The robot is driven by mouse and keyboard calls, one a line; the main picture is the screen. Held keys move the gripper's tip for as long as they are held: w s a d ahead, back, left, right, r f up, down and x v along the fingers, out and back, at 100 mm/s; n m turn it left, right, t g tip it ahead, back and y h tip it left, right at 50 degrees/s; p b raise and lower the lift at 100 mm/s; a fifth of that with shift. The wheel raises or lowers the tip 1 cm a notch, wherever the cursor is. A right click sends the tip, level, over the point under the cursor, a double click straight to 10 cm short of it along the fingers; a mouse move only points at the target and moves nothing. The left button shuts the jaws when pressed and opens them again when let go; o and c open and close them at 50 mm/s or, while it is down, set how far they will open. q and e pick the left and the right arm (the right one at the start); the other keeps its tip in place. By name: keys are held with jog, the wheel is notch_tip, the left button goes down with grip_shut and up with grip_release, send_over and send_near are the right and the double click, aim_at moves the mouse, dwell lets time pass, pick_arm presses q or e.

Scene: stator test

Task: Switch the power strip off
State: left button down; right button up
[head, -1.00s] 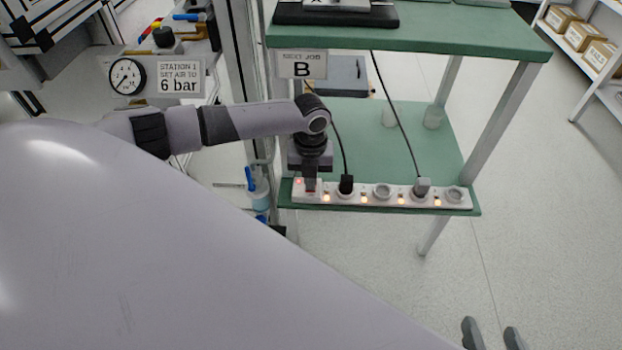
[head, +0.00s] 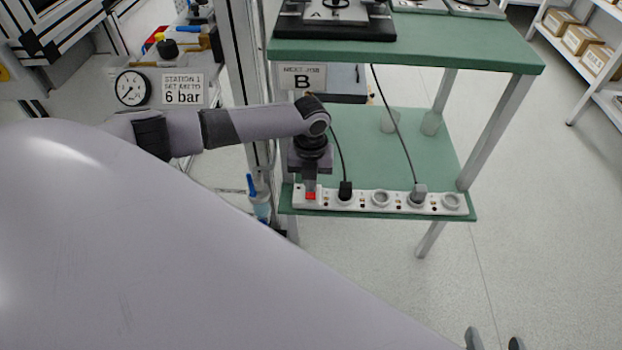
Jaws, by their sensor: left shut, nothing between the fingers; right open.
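The white power strip (head: 415,206) lies along the front edge of the green lower shelf. Its red rocker switch (head: 311,196) shows near the left end, and the small lamps beside its sockets are dark. Two plugs sit in it: a black one (head: 345,190) and a grey one (head: 419,191), each with a dark cable. My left gripper (head: 310,188) is shut and empty, pointing down right at the switch; whether it touches cannot be told. My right gripper (head: 495,341) shows only two grey fingertips, set apart, at the bottom edge.
The green upper shelf (head: 430,52) overhangs behind the strip and carries dark trays. A "NEXT JOB B" sign (head: 302,77) hangs below it. A blue-capped bottle (head: 260,200) is left of the strip. A pressure gauge (head: 132,88) stands farther left. The floor at right is clear.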

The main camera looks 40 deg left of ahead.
aim_at(310, 196)
pick_arm(q)
jog(key=shift+r+p, duration=1.8)
jog(key=shift+r, duration=0.4)
pick_arm(e)
jog(key=d, duration=0.1)
jog(key=s+d+f+h, duration=0.1)
jog(key=d, duration=0.1)
jog(key=shift+s+f+m+g, duration=0.1)
jog(key=shift+s+m+g, duration=0.1)
jog(key=shift+m+g, duration=0.2)
